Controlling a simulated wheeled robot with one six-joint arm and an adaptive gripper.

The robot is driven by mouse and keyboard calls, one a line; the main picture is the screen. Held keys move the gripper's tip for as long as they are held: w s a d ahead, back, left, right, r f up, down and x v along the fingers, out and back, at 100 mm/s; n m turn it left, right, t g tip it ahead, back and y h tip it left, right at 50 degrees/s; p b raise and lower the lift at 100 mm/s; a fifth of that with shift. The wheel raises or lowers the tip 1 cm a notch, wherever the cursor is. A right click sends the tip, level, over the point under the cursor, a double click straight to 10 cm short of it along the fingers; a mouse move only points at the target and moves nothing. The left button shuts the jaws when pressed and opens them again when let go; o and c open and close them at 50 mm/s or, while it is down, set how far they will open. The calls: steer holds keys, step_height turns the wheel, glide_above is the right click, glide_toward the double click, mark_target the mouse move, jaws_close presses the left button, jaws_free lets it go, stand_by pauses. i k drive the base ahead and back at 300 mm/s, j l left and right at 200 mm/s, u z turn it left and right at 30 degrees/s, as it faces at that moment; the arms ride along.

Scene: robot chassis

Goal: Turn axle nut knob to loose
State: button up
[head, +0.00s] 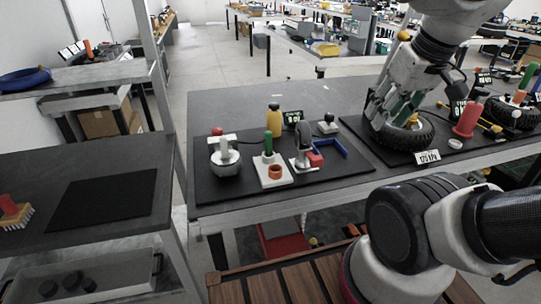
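A black tire (402,138) lies flat on a dark mat at the right of the bench. A small yellow part (413,120) shows at its centre; I cannot tell whether this is the axle nut knob. My gripper (391,118) points down over the tire's hub, its fingers in front of the hub's left part. Green surfaces show at the fingers. The fingers and what lies between them are too small and overlapped to tell whether they are open or shut, or touching the knob. Any marking for loose cannot be made out.
A red bottle-shaped item (467,120) and a white number card (427,157) stand close right of and before the tire. A second mat (218,190) to the left holds a round silver part (225,160), a green-handled item (268,145) and a blue bracket (329,146).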

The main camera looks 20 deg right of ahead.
mark_target(218, 131)
steer(key=i+j, duration=0.7)
steer(key=j, duration=0.15)
